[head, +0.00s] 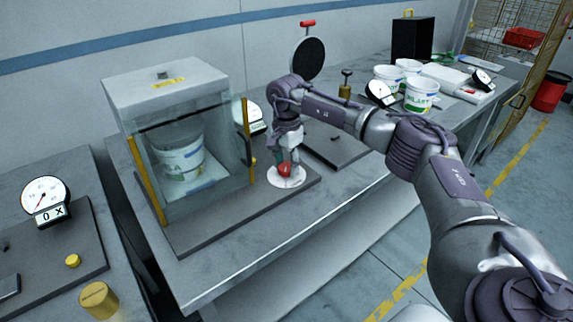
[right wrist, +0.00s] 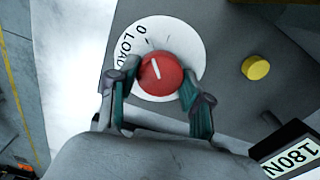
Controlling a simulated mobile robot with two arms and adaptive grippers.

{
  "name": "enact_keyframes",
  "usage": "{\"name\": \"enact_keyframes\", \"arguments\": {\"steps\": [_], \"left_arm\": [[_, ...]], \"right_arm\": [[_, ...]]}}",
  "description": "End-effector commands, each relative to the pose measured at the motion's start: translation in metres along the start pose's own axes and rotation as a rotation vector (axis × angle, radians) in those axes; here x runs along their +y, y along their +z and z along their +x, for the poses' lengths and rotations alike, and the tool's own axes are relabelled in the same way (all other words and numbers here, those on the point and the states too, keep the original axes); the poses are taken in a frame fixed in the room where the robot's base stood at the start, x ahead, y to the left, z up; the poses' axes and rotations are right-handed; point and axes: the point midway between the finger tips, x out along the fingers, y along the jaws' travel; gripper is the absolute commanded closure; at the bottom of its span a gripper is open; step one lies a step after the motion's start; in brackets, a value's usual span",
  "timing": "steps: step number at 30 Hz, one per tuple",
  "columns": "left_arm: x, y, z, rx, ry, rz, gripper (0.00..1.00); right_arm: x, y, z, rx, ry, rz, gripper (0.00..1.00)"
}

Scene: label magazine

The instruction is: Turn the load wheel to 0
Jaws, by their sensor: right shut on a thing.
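The load wheel is a red knob (right wrist: 161,74) on a round white dial (right wrist: 187,36) marked "0" and "LOAD". Its white line points up and slightly left in the right wrist view, roughly toward the 0; I cannot tell whether it lines up exactly. My right gripper (right wrist: 160,80) is shut on the knob, one finger on each side. In the head view the red knob (head: 285,170) and white dial (head: 287,181) sit at the front right of the glass-walled cabinet (head: 170,135), with my right gripper (head: 286,160) above. My left gripper is not in view.
White buckets (head: 421,95) and a black box (head: 412,38) stand farther back. A gauge (head: 46,197) and yellow knob (head: 72,261) are on the left bench.

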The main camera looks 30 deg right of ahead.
Motion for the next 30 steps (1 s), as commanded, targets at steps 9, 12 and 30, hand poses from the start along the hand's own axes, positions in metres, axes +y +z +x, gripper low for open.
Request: {"name": "enact_keyframes", "arguments": {"steps": [9, 12, 30], "left_arm": [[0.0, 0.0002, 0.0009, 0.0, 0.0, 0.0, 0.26], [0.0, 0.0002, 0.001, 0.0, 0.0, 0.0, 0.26], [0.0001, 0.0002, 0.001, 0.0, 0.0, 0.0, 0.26]], "right_arm": [[-0.0011, -0.0007, -0.0023, 0.001, -0.006, -0.119, 0.86], [-0.0012, -0.0007, -0.0024, 0.001, -0.006, -0.134, 0.86], [-0.001, -0.0007, -0.0021, 0.001, -0.005, -0.142, 0.26]]}}
